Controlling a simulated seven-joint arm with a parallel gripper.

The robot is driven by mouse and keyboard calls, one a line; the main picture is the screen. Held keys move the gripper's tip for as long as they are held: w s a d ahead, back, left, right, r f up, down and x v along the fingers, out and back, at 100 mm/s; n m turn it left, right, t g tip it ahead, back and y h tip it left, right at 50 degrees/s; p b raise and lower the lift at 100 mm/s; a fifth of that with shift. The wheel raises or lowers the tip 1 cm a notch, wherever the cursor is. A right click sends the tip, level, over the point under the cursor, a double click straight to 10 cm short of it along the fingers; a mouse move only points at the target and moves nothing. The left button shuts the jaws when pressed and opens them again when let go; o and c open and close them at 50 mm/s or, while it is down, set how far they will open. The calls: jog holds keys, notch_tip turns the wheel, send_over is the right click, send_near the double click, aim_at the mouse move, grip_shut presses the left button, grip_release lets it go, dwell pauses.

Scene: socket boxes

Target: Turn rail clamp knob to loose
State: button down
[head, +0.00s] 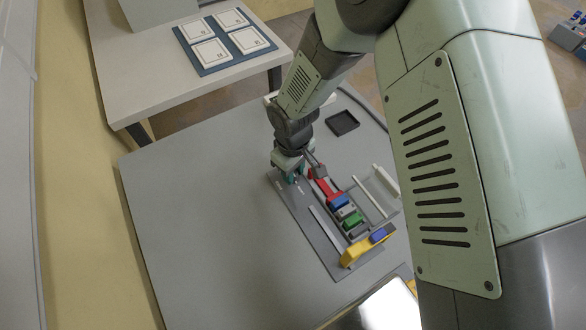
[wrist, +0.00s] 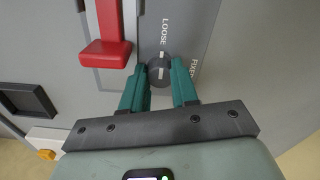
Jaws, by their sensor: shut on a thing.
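The rail clamp knob (wrist: 158,76) is a dark round knob with a white line on top, in the wrist view. The line runs up the picture, toward the white mark beside the word LOOSE (wrist: 167,31). The word FIXED (wrist: 195,68) is at the right, partly hidden by a finger. My gripper (wrist: 159,80) has its teal fingers closed on the knob's left and right sides. In the head view my gripper (head: 291,176) points down at the far left end of the grey board (head: 315,238); the knob is hidden there.
A red lever-like part (wrist: 106,53) lies close left of my fingers. Blue (head: 339,202) and green (head: 352,219) blocks sit along the board, with a yellow part (head: 354,252) at its near end. A dark square tray (head: 342,123) lies behind. The table's left side is clear.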

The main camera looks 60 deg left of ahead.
jog(key=c, duration=0.9)
grip_release()
jog(key=shift+o, duration=0.2)
notch_tip(320, 180, up, 11)
jog(key=shift+f, duration=0.1)
jog(key=w+d+r+m+t, duration=0.1)
jog(key=w+d+r+m, duration=0.1)
jog(key=w+d+r, duration=0.3)
jog(key=w+d+r+m+t, duration=0.1)
jog(key=w+d+r+m, duration=0.15)
jog(key=w+r, duration=0.45)
jog(key=w+d+r+m+t, duration=0.1)
jog(key=w+d+r+m, duration=0.45)
jog(key=d+r, duration=0.65)
jog(key=d+r+m+t, duration=0.1)
jog(key=d+r+m, duration=0.15)
jog(key=d, duration=0.55)
jog(key=d+r+m, duration=0.2)
jog(key=d+r, duration=0.1)
jog(key=d, duration=0.5)
jog(key=s+d+r+m+t, duration=0.1)
jog(key=s+d+r+m, duration=0.1)
jog(key=s+d+m, duration=0.4)
jog(key=s+d, duration=0.3)
jog(key=d, duration=0.1)
jog(key=shift+d+r+t, duration=0.2)
jog(key=shift+t, duration=0.1)
